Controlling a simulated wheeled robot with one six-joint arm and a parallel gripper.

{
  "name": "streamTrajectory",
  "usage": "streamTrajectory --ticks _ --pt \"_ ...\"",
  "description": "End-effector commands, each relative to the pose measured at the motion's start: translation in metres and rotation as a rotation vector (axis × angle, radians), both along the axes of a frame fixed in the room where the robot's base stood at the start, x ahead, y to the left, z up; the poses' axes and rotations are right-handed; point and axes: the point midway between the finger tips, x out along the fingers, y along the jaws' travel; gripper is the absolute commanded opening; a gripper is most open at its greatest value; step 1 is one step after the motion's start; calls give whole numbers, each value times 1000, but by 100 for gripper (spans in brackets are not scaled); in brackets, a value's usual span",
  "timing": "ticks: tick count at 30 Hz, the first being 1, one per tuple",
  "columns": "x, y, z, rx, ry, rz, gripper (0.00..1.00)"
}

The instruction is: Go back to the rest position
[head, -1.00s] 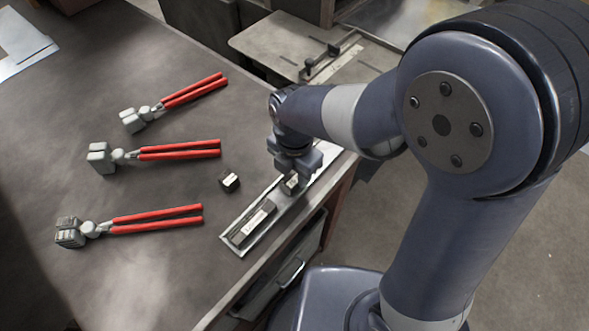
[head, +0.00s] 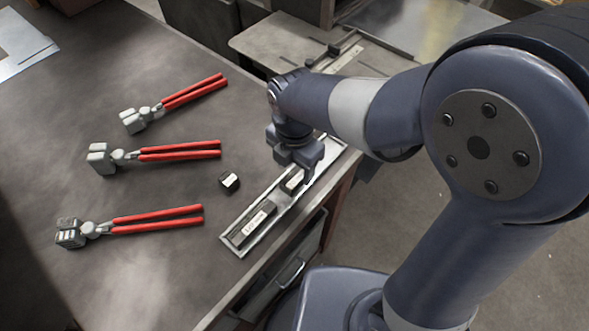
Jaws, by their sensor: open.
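My gripper (head: 299,172) points down over the far part of a narrow metal tray (head: 236,247) at the table's right edge. It is open, with its fingers just above and around a small dark block with a pale label (head: 291,181) that sits in the tray. Whether the fingers touch the block cannot be told. A longer dark labelled block (head: 252,222) lies in the near part of the tray. A small dark cube with a pale label (head: 229,181) sits on the table left of the tray.
Three red-handled tools lie on the table's left: far (head: 175,102), middle (head: 155,153) and near (head: 130,224). A lighter bench (head: 290,42) stands behind the table. A flat metal piece (head: 22,45) lies at the far left. The table (head: 130,185) between has free room.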

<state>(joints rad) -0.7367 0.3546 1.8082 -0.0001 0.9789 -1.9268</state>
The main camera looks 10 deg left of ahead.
Motion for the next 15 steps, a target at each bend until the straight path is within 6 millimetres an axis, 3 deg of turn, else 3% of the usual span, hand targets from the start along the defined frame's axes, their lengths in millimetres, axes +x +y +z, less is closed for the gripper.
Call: streamTrajectory --ticks 6,15 --pt "1 1 47 4 -4 0 58" --pt "0 0 77 1 0 0 58"
